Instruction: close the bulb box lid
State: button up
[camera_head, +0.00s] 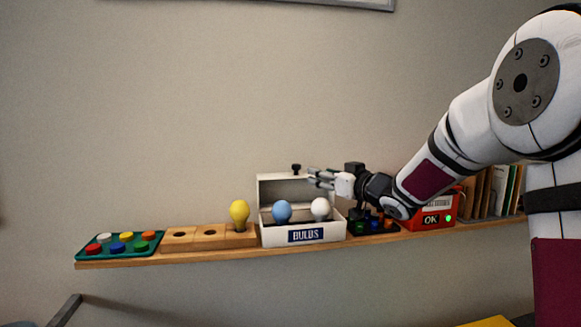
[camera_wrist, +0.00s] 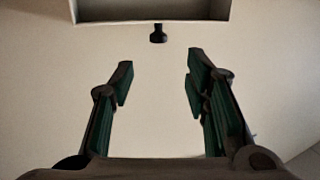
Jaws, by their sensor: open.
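The white bulb box (camera_head: 272,241) labelled BULBS stands on the wooden shelf with its lid (camera_head: 275,187) open, raised upright at the back. A blue bulb (camera_head: 282,211) and a white bulb (camera_head: 320,208) sit in it. A black knob (camera_head: 296,169) sticks up at the lid's top edge. My gripper (camera_head: 312,178) is open and empty, just right of the knob, in front of the lid's upper right part. In the wrist view, the knob (camera_wrist: 158,36) is ahead of the open fingertips (camera_wrist: 160,66), roughly centred between them and apart from them. The lid's edge (camera_wrist: 150,22) shows beyond it.
Left of the box, a yellow bulb (camera_head: 239,212) stands in a wooden block (camera_head: 194,243); further left is a green tray (camera_head: 148,249) with coloured pieces. Right are a dark rack (camera_head: 358,227), a red box (camera_head: 429,222) marked OK and books (camera_head: 482,194).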

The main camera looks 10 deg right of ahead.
aim_at(299, 167)
jog(key=shift+y, duration=0.5)
jog(key=x, duration=0.9)
jog(key=d+x, duration=0.1)
jog(key=x, duration=0.4)
jog(key=shift+w+a+f, duration=0.1)
jog(key=shift+w+f, duration=0.05)
jog(key=shift+w, duration=0.1)
grip_shut()
